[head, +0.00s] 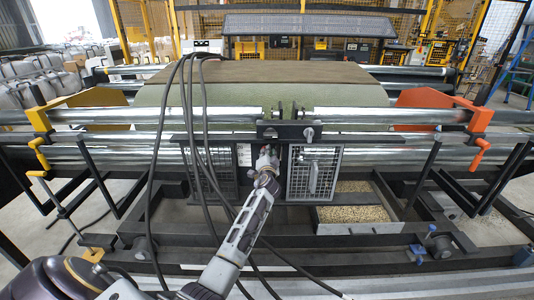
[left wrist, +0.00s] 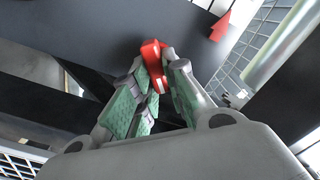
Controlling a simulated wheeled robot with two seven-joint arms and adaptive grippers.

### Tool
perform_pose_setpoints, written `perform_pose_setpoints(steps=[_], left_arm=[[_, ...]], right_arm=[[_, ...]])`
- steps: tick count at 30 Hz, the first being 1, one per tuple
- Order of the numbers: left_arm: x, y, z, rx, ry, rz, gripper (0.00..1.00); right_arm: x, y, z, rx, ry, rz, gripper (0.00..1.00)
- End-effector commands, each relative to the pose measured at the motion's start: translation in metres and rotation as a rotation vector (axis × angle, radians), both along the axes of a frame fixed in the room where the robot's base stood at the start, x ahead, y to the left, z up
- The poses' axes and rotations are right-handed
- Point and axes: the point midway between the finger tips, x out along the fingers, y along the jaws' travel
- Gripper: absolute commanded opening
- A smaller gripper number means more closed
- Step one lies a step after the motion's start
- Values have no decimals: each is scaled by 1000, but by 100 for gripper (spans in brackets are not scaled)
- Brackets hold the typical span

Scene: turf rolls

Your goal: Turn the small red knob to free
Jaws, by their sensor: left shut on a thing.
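The small red knob (left wrist: 153,58) shows in the left wrist view, against a dark panel. My left gripper (left wrist: 163,80) has its fingers closed around it, with green pads on both sides. A red arrow mark (left wrist: 222,24) is on the panel to the right of the knob. In the head view my left gripper (head: 267,160) reaches the middle of the machine's front, just left of a mesh door. The knob is hidden there behind the gripper. My right gripper is not in view.
Black cables (head: 189,130) hang down across the front, left of my gripper. A tray of pellets (head: 352,228) sits below the right mesh door (head: 313,172). Steel rollers (head: 390,116) run across above, with an orange bracket (head: 480,119) at the right.

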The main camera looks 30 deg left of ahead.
Motion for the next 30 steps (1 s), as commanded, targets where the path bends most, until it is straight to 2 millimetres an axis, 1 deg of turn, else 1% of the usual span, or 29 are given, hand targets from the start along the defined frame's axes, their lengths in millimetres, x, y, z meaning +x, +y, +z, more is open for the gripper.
perform_pose_setpoints(steps=[3,7,18,24,30], left_arm=[[1,-1,0,97,58,-2,0],[1,-2,0,204,123,-2,0],[2,-4,-5,468,285,-2,0],[2,-4,-7,554,338,-2,0],[2,-4,-8,590,361,-3,0]], right_arm=[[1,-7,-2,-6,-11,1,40],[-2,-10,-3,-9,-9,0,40],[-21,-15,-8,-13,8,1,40],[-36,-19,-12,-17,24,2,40],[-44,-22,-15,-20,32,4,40]])
